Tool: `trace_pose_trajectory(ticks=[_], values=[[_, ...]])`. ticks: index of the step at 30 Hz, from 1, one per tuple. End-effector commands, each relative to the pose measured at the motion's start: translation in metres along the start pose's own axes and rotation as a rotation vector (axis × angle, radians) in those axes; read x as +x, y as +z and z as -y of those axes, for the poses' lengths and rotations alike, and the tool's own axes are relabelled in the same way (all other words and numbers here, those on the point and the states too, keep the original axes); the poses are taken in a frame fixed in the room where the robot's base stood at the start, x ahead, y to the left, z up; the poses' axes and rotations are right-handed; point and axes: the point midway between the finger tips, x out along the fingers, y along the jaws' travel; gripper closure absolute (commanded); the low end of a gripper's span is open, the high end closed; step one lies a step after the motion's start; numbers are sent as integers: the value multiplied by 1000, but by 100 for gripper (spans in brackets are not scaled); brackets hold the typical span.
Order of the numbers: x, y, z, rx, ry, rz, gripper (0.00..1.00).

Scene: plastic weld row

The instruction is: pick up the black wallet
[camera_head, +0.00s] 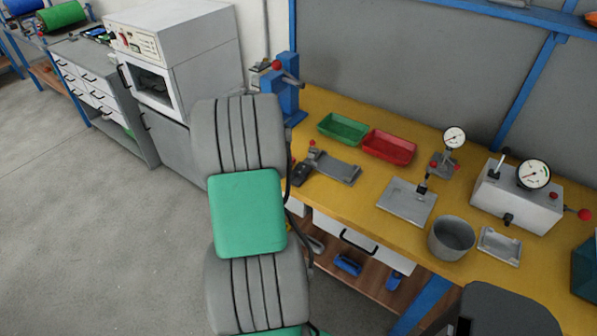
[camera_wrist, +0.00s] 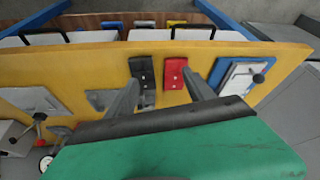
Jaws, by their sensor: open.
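The black wallet (camera_wrist: 143,70) lies on the yellow workbench (camera_wrist: 230,62), with two small light dots on its face. A red wallet-like piece (camera_wrist: 173,72) lies beside it, to its right in the wrist view. My gripper (camera_wrist: 161,77) is open and empty, its two fingers pointing toward the black and red pieces, apart from both. The left finger partly overlaps the black wallet in the picture. In the head view, a dark piece that looks like the wallet (camera_head: 302,174) lies near the bench's front edge, just right of my arm. My arm hides the gripper there.
A grey plate fixture (camera_head: 338,168) sits close right of the wallet. Green (camera_head: 343,128) and red (camera_head: 389,146) trays stand behind. A blue press (camera_head: 284,90) stands at the bench's left end. A grey bucket (camera_head: 451,238) and gauge box (camera_head: 517,195) stand farther right.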

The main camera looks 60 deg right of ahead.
Motion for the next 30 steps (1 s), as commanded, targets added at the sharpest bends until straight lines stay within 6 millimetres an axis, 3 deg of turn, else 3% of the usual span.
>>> trace_pose_trajectory(ticks=[1, 5, 19, 30], values=[[17, -16, -24, 65, 27, -3, 38], [40, -31, -48, 136, 55, -14, 38], [109, -31, -49, 137, 54, -14, 38], [113, -30, -48, 135, 53, -16, 38]])
